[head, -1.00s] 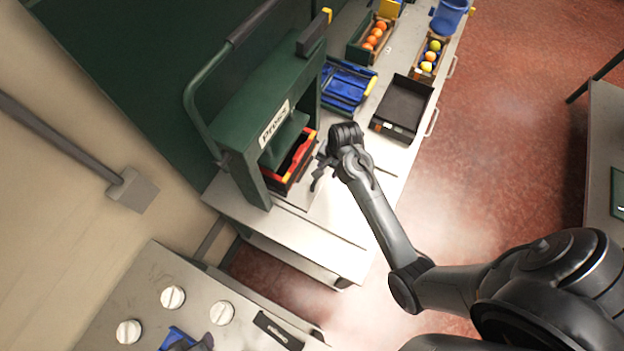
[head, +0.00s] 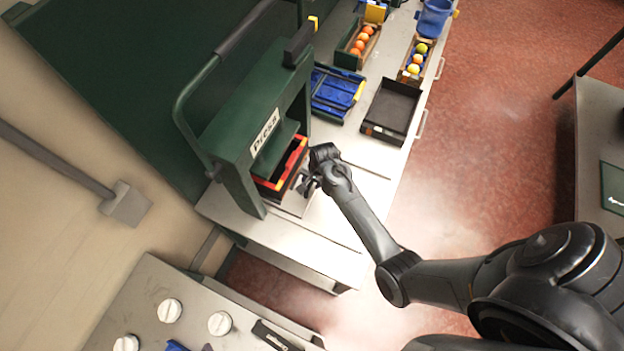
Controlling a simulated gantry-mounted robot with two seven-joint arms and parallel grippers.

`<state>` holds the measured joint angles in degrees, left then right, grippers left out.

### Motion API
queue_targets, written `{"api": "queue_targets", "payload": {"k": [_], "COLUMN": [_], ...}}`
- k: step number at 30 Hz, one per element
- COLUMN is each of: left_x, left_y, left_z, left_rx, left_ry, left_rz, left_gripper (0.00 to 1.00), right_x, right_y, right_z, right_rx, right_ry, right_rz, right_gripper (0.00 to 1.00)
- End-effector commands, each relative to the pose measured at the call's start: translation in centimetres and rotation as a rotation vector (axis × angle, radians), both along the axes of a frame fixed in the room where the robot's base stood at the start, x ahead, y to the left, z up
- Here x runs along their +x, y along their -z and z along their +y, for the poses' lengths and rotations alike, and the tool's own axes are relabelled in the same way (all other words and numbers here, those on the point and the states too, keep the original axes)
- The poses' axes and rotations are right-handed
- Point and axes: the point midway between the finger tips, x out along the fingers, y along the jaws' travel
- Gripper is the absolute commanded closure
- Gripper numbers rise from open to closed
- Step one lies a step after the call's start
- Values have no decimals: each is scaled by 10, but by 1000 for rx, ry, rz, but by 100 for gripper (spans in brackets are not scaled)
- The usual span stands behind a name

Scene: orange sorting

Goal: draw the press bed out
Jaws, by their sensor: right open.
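The green press (head: 236,125) with its "Press" label stands at the left of the bench. Under its head is a dark tray with a red and yellow rim (head: 291,160), on the pale plate of the press bed (head: 294,205). The press frame hides part of both. My right gripper (head: 306,187) is open at the front edge of the tray and bed. I cannot tell whether its fingers touch them. My left gripper is not in view.
A blue rack (head: 333,92) and an empty black tray (head: 391,107) sit farther along the bench. Beyond are boxes of oranges (head: 347,58) and mixed fruit (head: 406,76), and a blue bucket (head: 434,18). The bench front (head: 300,240) is clear.

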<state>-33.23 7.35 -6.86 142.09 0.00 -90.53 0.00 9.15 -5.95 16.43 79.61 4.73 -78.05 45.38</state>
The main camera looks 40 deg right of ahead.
Motion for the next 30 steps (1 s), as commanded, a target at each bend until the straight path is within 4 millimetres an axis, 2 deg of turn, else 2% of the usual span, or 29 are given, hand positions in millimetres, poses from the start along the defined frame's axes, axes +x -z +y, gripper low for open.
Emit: {"api": "queue_targets", "payload": {"k": [9, 15, 18, 30], "left_x": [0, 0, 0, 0], "left_y": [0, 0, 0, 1], "left_z": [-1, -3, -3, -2], "left_rx": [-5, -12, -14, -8], "left_ry": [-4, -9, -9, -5], "left_rz": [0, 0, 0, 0], "left_gripper": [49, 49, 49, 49], "right_x": [0, 0, 0, 2], "right_y": [2, 2, 2, 2], "right_z": [0, 0, 0, 0], "right_rx": [0, 0, 0, 0], "right_ry": [0, 0, 0, -1], "right_rz": [0, 0, 0, 0], "right_gripper": [58, 88, 100, 100]}}
